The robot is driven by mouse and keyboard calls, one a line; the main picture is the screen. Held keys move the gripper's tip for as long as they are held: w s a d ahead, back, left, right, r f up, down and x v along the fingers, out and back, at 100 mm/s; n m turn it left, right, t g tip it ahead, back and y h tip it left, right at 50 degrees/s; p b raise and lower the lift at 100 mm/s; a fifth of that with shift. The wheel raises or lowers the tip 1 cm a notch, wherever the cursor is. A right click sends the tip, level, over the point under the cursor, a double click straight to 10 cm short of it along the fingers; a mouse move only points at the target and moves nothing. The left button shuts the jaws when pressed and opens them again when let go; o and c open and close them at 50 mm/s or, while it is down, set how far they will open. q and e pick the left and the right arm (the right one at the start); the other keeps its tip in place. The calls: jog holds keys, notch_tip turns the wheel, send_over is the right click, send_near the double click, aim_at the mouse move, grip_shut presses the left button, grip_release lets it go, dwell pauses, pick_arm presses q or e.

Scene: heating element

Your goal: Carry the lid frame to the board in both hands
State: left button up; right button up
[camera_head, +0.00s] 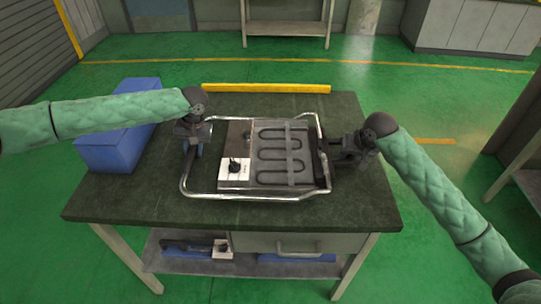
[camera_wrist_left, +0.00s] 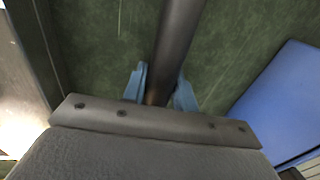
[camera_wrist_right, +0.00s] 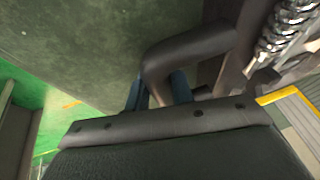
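The lid frame (camera_head: 240,197) is a silver tubular loop around the board in the head view. The board (camera_head: 240,140) carries a dark winding heating element (camera_head: 285,155) and a white panel with a black knob (camera_head: 234,170). My left gripper (camera_head: 193,147) is at the frame's left end, its blue fingers (camera_wrist_left: 160,90) on both sides of a dark tube (camera_wrist_left: 175,45). My right gripper (camera_head: 330,153) is at the right end, its fingers (camera_wrist_right: 158,92) around a bent black handle (camera_wrist_right: 190,48). Whether the frame touches the board cannot be told.
The dark green table (camera_head: 120,205) has a blue box (camera_head: 115,150) at its left and a yellow bar (camera_head: 266,88) at its back edge. A lower shelf (camera_head: 175,262) holds another knobbed panel. The tabletop's front strip is clear.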

pick_arm(q)
grip_shut()
dwell(1.2)
jog(key=shift+w+r, duration=0.15)
